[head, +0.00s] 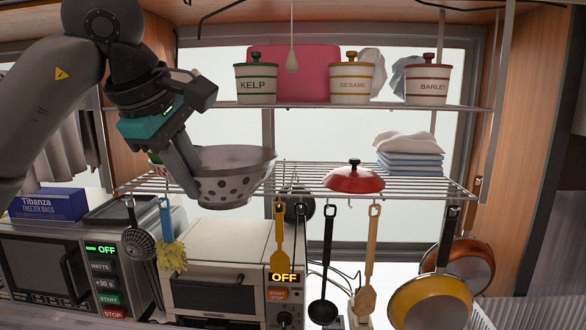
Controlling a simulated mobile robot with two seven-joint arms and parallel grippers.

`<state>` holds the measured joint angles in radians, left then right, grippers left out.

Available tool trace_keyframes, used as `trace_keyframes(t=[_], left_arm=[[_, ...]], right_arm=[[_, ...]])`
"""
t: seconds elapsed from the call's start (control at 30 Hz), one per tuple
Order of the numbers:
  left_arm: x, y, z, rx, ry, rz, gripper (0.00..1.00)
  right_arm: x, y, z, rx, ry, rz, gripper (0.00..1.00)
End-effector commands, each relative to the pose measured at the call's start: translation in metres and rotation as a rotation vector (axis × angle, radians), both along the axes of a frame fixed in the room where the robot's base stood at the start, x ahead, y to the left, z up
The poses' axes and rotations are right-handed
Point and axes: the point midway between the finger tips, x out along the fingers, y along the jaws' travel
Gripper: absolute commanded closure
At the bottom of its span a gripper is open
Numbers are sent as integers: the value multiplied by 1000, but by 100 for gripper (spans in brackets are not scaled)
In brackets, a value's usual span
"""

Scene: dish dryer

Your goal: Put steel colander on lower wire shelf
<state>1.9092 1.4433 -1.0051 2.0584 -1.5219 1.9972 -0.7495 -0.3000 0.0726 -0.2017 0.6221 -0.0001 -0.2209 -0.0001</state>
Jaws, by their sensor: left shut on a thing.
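The steel colander (228,182) is a grey bowl with dark round holes, roughly upright with its opening facing up. My left gripper (188,180) comes in from the upper left and is shut on the colander's left side. The colander is in front of the left part of the lower wire shelf (300,178) and overlaps it in the picture. I cannot tell whether it touches the shelf. The gripper's fingertips are partly hidden at the colander's rim. My right gripper is not in view.
A red lid (354,180) and folded cloths (408,160) occupy the shelf's middle and right. The upper shelf (210,107) holds labelled canisters (352,84). Utensils hang below, including a black ladle (325,270) and a yellow pan (430,303). A toaster oven (215,265) stands underneath.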

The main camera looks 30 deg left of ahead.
Motion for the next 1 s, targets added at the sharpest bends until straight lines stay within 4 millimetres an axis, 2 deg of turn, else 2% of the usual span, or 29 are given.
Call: trace_keyframes(t=[0.03, 0.17, 0.53, 0.83, 1.0], left_arm=[[0, 1, 5, -1, -4, 11, 100], [11, 5, 4, -2, -2, 18, 100], [76, 22, 2, -5, 1, 15, 100], [126, 36, 3, -5, 2, 14, 100], [152, 45, 7, -2, -1, 15, 100]], right_arm=[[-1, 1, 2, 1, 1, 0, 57], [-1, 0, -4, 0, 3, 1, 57], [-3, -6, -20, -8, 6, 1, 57], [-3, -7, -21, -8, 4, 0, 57], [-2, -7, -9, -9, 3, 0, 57]])
